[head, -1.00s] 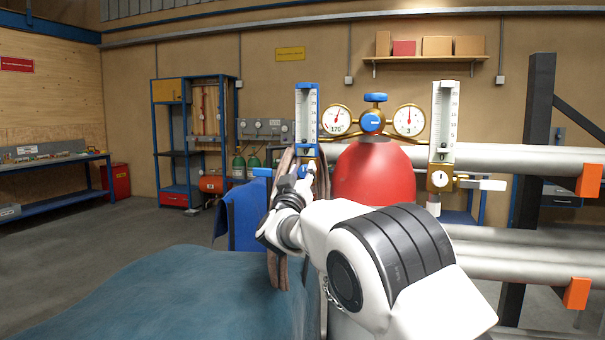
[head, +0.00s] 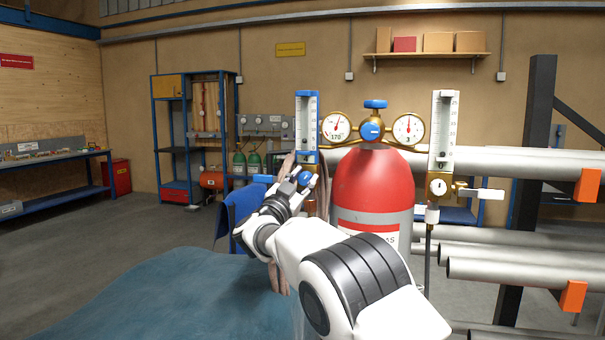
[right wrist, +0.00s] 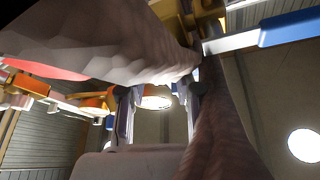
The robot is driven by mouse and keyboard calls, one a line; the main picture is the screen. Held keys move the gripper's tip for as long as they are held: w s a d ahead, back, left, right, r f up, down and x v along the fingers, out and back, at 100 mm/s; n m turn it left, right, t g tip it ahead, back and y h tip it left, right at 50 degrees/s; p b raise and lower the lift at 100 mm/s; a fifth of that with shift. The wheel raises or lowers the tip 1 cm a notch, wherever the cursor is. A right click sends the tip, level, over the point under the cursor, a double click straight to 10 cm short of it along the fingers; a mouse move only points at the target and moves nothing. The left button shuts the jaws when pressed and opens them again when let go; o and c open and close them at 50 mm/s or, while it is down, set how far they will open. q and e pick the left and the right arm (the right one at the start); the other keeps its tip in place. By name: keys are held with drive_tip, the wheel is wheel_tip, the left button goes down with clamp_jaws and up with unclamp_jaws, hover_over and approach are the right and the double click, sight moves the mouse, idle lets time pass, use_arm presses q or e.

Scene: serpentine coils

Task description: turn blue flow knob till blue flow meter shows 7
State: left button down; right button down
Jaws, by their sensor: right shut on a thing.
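The blue flow meter (head: 307,122) is an upright scale tube with a blue frame, left of the red cylinder in the head view. Its reading is too small to tell. The blue flow knob (head: 305,178) sits below the tube, partly covered by my right gripper (head: 302,184). The right gripper reaches it from the front and is shut on the knob. In the right wrist view the fingers (right wrist: 158,105) point up toward brass fittings, and the knob's grip is hard to make out there. My left gripper is in neither current view.
A red gas cylinder (head: 372,185) with two gauges stands right of the knob. A second, white flow meter (head: 443,130) is further right, before stacked pipes (head: 520,270). A blue-handled lever (right wrist: 290,27) and hanging hoses (right wrist: 225,130) are close to the gripper.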

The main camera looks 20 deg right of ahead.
drive_tip(key=shift+m+g+h+p, duration=0.3)
drive_tip(key=shift+m+g+p, duration=0.65)
drive_tip(key=shift+m, duration=1.25)
